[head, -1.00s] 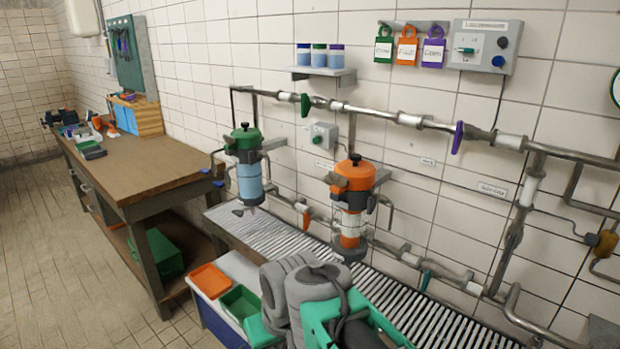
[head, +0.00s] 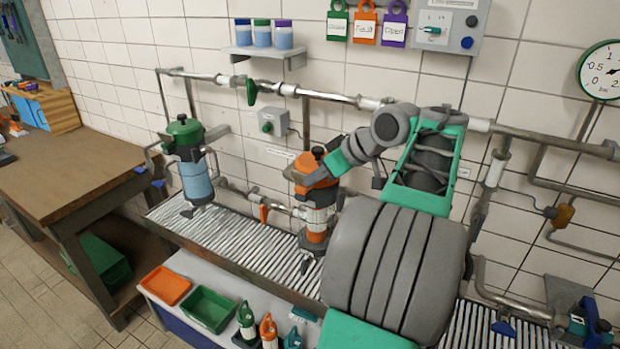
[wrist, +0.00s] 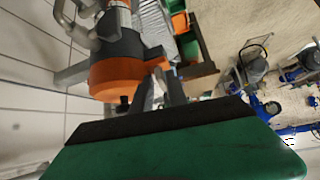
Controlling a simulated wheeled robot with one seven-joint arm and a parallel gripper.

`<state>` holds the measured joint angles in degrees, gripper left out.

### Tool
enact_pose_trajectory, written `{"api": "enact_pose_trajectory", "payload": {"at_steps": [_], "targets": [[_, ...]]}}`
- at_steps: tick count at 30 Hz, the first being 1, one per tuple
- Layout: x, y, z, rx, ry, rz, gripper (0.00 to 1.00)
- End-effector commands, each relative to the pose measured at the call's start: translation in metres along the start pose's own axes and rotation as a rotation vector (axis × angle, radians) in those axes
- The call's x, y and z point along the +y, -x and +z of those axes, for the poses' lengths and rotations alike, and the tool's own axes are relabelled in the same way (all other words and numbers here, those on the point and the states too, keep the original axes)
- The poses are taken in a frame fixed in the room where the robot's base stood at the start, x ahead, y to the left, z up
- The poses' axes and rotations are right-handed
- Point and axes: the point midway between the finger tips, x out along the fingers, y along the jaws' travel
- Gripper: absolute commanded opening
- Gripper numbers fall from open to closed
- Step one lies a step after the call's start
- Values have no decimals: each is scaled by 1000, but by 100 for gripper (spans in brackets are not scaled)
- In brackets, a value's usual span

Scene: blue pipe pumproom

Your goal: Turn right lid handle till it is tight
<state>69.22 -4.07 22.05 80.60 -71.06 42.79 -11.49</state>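The right canister (head: 317,217) has an orange lid (head: 309,168) with a small dark knob on top. It stands upright over the grating, below the wall pipe. The lid handle is not clear.
The left canister (head: 194,178) with a green lid stands nearby. A pipe (head: 330,96) with valves runs behind and above. A bench (head: 75,170) is at left. Orange (head: 166,286) and green (head: 208,308) trays and several bottles sit in front.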

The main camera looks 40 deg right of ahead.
Motion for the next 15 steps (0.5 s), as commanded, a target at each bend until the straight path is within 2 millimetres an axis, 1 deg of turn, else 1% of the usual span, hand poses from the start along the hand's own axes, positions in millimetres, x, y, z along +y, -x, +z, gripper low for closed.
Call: {"api": "enact_pose_trajectory", "payload": {"at_steps": [1, 3, 5, 12, 13, 15], "targets": [[-1, -8, -1, 0, 0, -2, 19], [-1, -17, -1, 0, 1, -1, 19], [0, -21, 0, 0, 0, 2, 19], [1, -23, 0, 0, -1, 4, 19], [1, -23, 0, 0, -2, 4, 18], [1, -23, 0, 0, -2, 3, 13]]}}
